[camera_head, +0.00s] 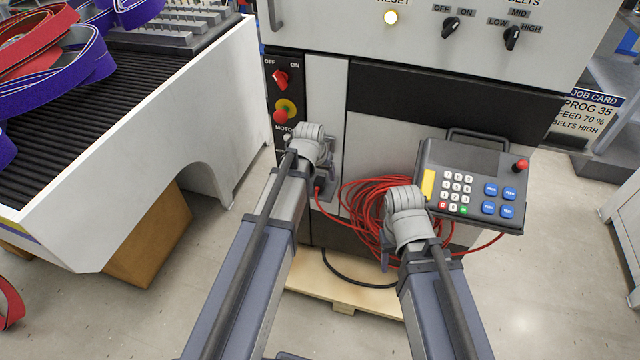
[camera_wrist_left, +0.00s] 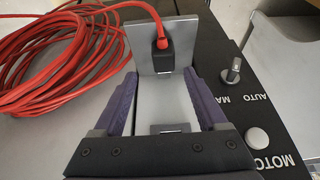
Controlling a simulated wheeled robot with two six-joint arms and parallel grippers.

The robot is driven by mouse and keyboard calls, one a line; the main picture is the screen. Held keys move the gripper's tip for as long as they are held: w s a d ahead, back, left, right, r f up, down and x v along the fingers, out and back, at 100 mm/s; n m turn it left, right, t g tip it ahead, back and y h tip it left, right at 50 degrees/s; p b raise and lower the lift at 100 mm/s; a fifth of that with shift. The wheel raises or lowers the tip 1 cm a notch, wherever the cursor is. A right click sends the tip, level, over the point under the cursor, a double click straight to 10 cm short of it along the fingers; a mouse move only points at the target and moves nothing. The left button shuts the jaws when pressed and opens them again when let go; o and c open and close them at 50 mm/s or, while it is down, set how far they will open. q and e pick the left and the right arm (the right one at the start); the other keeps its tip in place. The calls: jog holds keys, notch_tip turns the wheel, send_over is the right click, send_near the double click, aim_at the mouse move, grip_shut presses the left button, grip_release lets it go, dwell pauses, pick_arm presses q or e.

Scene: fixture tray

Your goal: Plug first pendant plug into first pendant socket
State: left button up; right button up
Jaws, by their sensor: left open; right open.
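A dark plug (camera_wrist_left: 160,58) with a red cable sits at a grey metal bracket (camera_wrist_left: 147,26) in the left wrist view. I cannot tell whether it is seated in a socket there; no socket face shows clearly. My left gripper (camera_wrist_left: 157,82) is open, with its purple-grey fingers on either side of the bracket's lower plate and the plug just beyond the tips. Nothing is held. In the head view my left gripper (camera_head: 324,192) is at the machine's front panel, partly hidden by its wrist. My right gripper (camera_head: 387,262) is open, mostly hidden behind its wrist, beside the red cable.
A coiled red cable (camera_head: 362,205) hangs between my arms and also shows in the left wrist view (camera_wrist_left: 55,55). The pendant (camera_head: 475,165) with keypad hangs to the right. A wooden pallet (camera_head: 340,290) lies below.

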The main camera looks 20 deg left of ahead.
aim_at(320, 179)
pick_arm(q)
jog(key=b+x, duration=0.2)
jog(key=x, duration=0.1)
jog(key=b+x, duration=0.1)
jog(key=b, duration=0.1)
jog(key=shift+a+f, duration=0.35)
jog(key=shift+f, duration=0.1)
jog(key=shift+r, duration=0.1)
grip_shut()
